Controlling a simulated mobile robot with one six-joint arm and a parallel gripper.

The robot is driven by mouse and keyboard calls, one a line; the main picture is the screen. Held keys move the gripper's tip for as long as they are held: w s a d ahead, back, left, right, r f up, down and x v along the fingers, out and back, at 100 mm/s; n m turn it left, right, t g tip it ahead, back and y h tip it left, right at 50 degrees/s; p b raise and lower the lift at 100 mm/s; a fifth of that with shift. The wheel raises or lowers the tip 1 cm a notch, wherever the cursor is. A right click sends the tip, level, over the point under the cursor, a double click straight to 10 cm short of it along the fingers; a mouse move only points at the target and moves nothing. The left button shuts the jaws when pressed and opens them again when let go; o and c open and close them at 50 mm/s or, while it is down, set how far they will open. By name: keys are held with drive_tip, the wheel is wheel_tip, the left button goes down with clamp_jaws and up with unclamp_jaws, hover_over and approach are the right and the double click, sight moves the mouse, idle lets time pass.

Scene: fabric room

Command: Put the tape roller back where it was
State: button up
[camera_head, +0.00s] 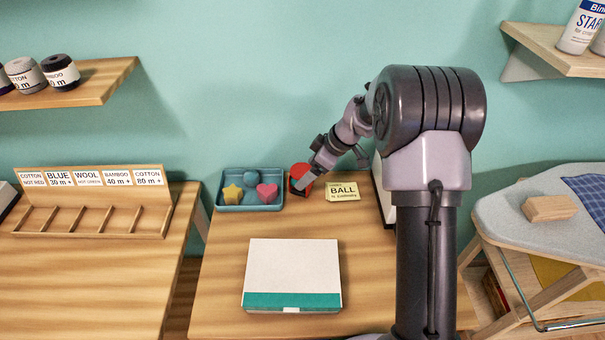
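A round red thing with a dark part (299,170) stands at the back of the middle table, just right of the blue tray. It may be the tape roller, but I cannot tell for sure. My gripper (306,184) is low, in front of this red thing and overlapping it in the picture. Its fingers are small and partly hidden, so I cannot tell whether they touch or hold it. No other thing in view looks like a tape roller.
A blue tray (222,205) holds a yellow star, a blue ball and a pink heart. A "BALL" card (343,192) lies right of my gripper. A white-and-teal box (292,272) lies in front. A wooden rack (95,222) and an ironing board (520,222) flank the table.

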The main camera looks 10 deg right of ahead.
drive_tip(key=p+v, duration=0.2)
drive_tip(key=v, duration=0.6)
drive_tip(key=s+a+r+m+h, duration=0.1)
drive_tip(key=s+a+r+m, duration=0.25)
drive_tip(key=s+r, duration=0.35)
drive_tip(key=s+a+r+m+h, duration=0.1)
drive_tip(key=s+a+r+m, duration=0.25)
drive_tip(key=s+r, duration=0.3)
drive_tip(key=s+a+r+m+t+h, duration=0.1)
drive_tip(key=s+m, duration=0.7)
drive_tip(key=s, duration=1)
drive_tip(key=shift+s+a+r+m+t, duration=0.2)
drive_tip(key=shift+a+m+t, duration=0.1)
drive_tip(key=shift+a+t, duration=0.35)
drive_tip(key=shift+d, duration=0.1)
